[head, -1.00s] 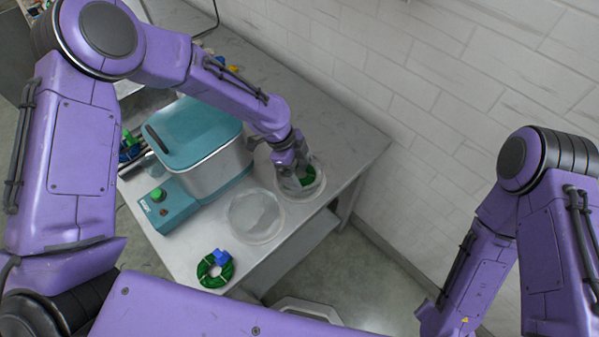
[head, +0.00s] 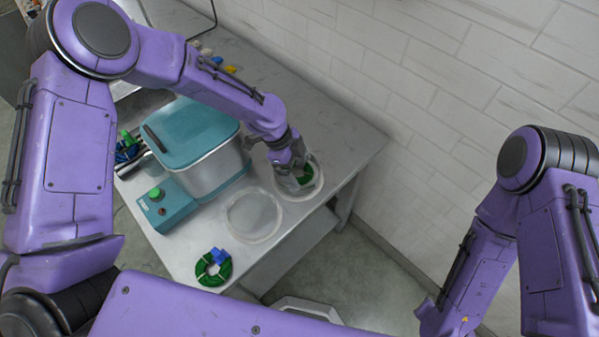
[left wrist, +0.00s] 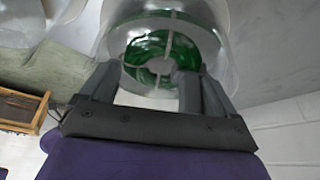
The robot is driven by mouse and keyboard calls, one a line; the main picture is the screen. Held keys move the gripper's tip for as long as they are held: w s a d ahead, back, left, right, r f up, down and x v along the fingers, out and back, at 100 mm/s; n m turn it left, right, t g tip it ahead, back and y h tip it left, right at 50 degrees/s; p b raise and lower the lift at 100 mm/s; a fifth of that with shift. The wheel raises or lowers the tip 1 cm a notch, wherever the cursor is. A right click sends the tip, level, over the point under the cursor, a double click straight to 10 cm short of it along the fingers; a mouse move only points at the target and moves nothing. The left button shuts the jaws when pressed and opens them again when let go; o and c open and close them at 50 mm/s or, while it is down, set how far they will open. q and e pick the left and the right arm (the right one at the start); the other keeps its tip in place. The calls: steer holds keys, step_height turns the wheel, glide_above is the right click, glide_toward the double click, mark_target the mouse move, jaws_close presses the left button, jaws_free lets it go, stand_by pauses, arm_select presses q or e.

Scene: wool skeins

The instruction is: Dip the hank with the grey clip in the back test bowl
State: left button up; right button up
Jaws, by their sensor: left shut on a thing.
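My left gripper (head: 297,174) is shut on the green hank (head: 305,177) at the back test bowl (head: 319,186), a clear round bowl nearer the wall. In the left wrist view the hank (left wrist: 143,47) shows as a green ring with pale grey bands, within the outline of the clear bowl (left wrist: 215,30). A grey piece, seemingly the clip, shows between the fingers (left wrist: 150,80). The fingers partly hide the hank in the head view; I cannot tell how deep it sits. My right gripper is out of view; only its arm shows.
The other clear bowl (head: 254,218) stands just in front and looks free of wool. A green hank with a blue clip (head: 214,268) lies at the table's front corner. A teal-lidded tank (head: 192,135) and its control box (head: 167,205) stand left. Wall behind.

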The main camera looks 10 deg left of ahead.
arm_select(q)
steer(key=shift+s+d+f, duration=0.15)
steer(key=shift+s, duration=0.25)
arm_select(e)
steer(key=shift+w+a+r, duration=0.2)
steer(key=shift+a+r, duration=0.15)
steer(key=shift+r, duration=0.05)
arm_select(q)
steer(key=shift+p, duration=0.3)
steer(key=shift+f, duration=0.1)
steer(key=shift+a+f, duration=0.1)
steer(key=shift+a, duration=0.15)
steer(key=shift+s+a+f, duration=0.1)
steer(key=shift+a+f, duration=0.05)
steer(key=shift+a, duration=0.05)
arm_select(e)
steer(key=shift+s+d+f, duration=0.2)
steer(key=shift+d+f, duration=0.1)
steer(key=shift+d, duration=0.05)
arm_select(q)
steer(key=shift+d+r, duration=0.35)
steer(key=shift+d, duration=0.1)
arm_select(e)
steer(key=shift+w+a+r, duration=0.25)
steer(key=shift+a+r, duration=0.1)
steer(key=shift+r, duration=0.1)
